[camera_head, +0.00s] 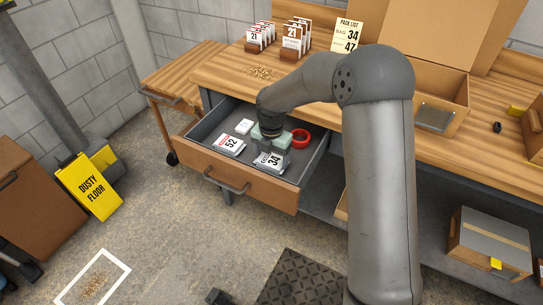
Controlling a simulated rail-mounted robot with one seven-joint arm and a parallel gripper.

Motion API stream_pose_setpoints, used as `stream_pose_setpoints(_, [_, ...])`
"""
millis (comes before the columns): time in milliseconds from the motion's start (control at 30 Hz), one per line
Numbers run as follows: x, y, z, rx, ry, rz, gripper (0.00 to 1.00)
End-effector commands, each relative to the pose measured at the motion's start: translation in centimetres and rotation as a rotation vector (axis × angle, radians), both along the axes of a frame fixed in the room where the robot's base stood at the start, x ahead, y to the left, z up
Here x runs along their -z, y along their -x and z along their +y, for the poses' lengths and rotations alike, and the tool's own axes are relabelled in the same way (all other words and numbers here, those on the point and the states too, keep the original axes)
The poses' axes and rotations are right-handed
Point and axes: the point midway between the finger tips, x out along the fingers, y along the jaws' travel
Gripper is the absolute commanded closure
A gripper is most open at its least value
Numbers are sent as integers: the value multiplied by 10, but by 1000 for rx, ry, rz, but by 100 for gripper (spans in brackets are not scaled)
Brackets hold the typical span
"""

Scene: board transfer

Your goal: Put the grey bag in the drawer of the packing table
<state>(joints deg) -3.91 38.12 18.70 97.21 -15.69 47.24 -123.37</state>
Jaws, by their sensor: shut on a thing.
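The drawer (240,174) of the packing table (222,75) is pulled open. My gripper (268,149) points down into the drawer area and is shut on a grey bag (270,162) with a white label reading 34. The bag shows over the drawer's interior, close behind the front panel and right of the middle. The fingertips are small and partly hidden by the gripper body. I cannot tell whether the bag touches the drawer floor.
The drawer also holds a bag labelled 52 (229,145), a small white item (244,126) and a red ring (300,138). A yellow sign (88,187) stands on the floor.

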Motion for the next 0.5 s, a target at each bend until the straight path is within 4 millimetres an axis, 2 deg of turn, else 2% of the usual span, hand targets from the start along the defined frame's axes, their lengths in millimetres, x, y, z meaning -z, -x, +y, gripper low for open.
stream_pose_setpoints(267, [3,0,0,0,0,-1,53])
stream_pose_setpoints(300, [2,0,0,0,0,-1,19])
stream_pose_setpoints(367, [2,0,0,0,0,-1,2])
stream_pose_setpoints(500, [2,0,0,0,-1,0,2])
